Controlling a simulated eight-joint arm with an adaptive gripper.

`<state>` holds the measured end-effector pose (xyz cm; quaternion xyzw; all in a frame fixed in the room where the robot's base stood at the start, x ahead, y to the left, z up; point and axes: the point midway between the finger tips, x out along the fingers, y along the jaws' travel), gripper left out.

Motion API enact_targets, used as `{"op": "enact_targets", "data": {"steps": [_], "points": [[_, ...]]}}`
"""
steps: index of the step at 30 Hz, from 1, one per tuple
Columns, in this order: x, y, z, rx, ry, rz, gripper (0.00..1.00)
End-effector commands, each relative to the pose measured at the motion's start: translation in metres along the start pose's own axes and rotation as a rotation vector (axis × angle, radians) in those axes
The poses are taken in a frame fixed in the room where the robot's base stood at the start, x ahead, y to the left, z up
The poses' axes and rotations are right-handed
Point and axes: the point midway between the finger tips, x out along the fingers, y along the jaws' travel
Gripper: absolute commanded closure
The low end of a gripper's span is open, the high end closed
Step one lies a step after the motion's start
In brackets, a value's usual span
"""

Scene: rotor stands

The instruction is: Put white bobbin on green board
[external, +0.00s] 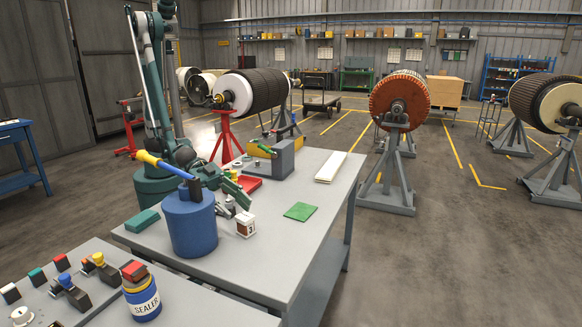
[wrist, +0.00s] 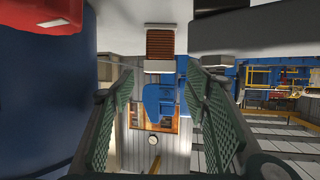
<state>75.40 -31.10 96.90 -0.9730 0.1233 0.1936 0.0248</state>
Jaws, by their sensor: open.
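The white bobbin (external: 245,229) has white end flanges and a brown wound middle. It stands on the grey bench, right of the blue drum. In the wrist view the bobbin (wrist: 160,45) lies ahead, lined up with the gap between my fingers. The green board (external: 300,211) lies flat on the bench, to the right of the bobbin; I cannot make it out in the wrist view. My gripper (external: 238,196) is low over the bench beside the blue drum, close to the bobbin. Its green fingers (wrist: 160,78) are spread apart, with nothing held between them.
The blue drum (external: 191,226), with a yellow-handled tool on top, stands close beside my gripper and fills the left of the wrist view. A red tray (external: 242,186), a grey vise (external: 283,160) and a white strip (external: 330,167) lie farther back. Bench around the board is clear.

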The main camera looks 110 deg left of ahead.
Motion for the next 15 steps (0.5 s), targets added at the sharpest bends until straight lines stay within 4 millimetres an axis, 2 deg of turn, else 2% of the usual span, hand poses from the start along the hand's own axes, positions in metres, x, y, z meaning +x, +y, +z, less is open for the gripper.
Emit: {"op": "enact_targets", "data": {"steps": [10,15], "points": [[0.001,0.0,0.0,0.0,0.0,0.0,0.54],[0.011,0.0,0.001,-0.001,0.0,0.0,0.54]]}}
